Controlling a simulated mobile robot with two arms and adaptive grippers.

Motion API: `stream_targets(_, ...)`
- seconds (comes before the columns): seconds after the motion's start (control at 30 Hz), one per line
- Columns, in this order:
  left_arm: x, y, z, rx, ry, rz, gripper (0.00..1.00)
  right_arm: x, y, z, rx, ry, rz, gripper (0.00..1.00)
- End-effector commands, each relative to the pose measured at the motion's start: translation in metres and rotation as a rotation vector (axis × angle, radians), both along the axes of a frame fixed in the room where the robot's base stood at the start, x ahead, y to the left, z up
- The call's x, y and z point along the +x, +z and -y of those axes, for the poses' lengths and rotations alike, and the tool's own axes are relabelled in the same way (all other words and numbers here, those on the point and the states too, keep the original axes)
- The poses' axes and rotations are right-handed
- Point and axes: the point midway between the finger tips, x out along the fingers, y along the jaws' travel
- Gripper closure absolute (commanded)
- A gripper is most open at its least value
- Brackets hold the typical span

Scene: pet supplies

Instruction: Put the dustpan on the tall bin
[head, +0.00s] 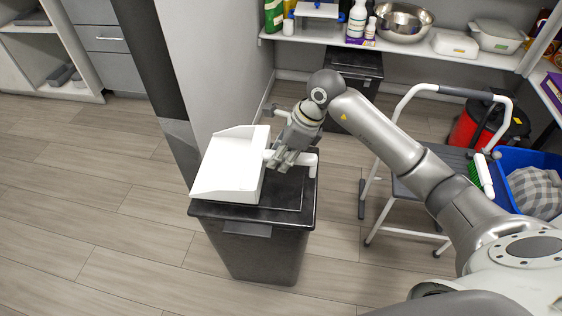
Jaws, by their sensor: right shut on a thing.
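The white dustpan (229,165) is over the lid of the tall black bin (255,240), with its wide pan toward the left and its handle toward the right. It appears to rest on the lid; a small gap underneath cannot be ruled out. My right gripper (281,159) reaches in from the right and is shut on the dustpan's handle. The fingers hide part of the handle, and the handle's white end shows to their right. My left gripper is not in view.
A wall and dark post stand behind the bin. A step stool (408,190), a red-and-black bin (485,125) and a blue basket (512,160) with checked cloth are at the right. A shelf (400,46) with a steel bowl (404,20) is behind. Floor at left is clear.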

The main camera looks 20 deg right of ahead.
Motion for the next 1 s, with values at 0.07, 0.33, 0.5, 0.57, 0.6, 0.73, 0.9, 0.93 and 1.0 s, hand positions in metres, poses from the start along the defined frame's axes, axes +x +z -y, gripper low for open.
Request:
stream_targets(0.07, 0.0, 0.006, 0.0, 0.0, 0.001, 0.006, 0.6, -0.002, -0.015, -0.002, 0.004, 0.001, -0.005, 1.0)
stream_targets(0.33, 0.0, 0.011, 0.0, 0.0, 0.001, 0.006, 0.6, -0.001, -0.019, 0.0, 0.001, 0.0, 0.0, 1.0)
stream_targets(0.5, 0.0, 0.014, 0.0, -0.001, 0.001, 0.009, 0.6, -0.001, -0.021, 0.0, 0.0, 0.0, -0.001, 0.69)
stream_targets(0.57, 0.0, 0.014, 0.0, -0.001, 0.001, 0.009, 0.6, -0.001, -0.02, 0.0, 0.0, 0.0, -0.001, 0.61)
stream_targets(0.6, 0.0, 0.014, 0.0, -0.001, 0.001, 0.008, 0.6, -0.001, -0.02, 0.0, 0.0, 0.0, -0.001, 0.56)
stream_targets(0.73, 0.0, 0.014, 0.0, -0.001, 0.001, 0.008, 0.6, -0.001, -0.02, 0.0, 0.0, 0.0, -0.001, 0.52)
stream_targets(0.9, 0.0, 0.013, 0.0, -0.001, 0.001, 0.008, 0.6, -0.001, -0.02, 0.0, 0.0, 0.0, -0.001, 0.52)
stream_targets(0.93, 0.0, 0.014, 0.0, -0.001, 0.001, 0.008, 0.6, -0.001, -0.02, 0.0, 0.0, 0.0, -0.001, 0.52)
stream_targets(1.0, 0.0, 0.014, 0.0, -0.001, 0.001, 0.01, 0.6, -0.001, -0.019, 0.0, 0.0, 0.0, -0.001, 0.52)
